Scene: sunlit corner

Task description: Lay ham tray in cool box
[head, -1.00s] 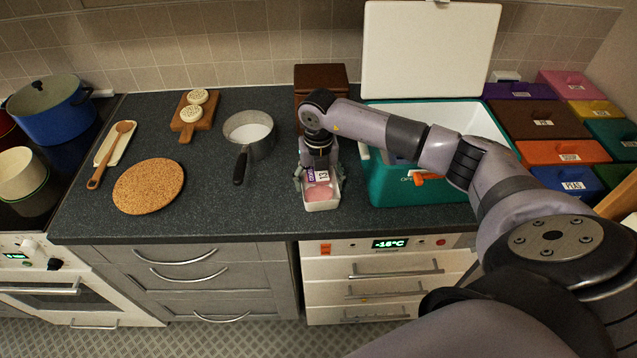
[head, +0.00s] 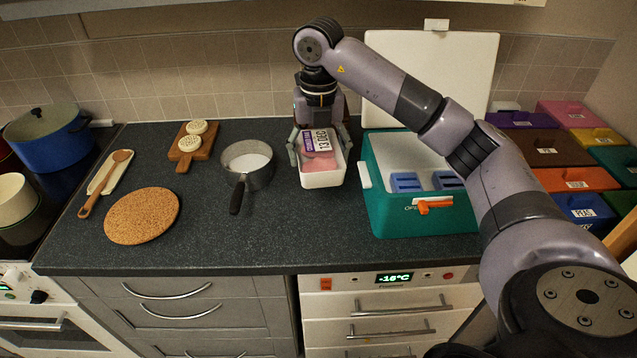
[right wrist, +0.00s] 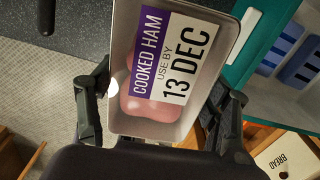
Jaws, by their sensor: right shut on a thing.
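The ham tray (head: 321,178) is a white tray with pink ham and a purple-and-white label. In the right wrist view the tray (right wrist: 150,122) shows its label "COOKED HAM, USE BY 13 DEC". My right gripper (head: 320,146) is shut on it, with a finger at each side, and holds it above the counter, left of the cool box. The right gripper's fingers also show in the right wrist view (right wrist: 163,118). The teal cool box (head: 385,215) stands open, its white lid (head: 440,75) raised at the back. Blue blocks (head: 406,182) lie inside it. My left gripper is not seen.
A saucepan (head: 247,165) stands left of the tray. A cork mat (head: 142,215), a wooden board (head: 192,158) and a spoon (head: 100,190) lie farther left. Coloured boxes (head: 570,179) stand right of the cool box.

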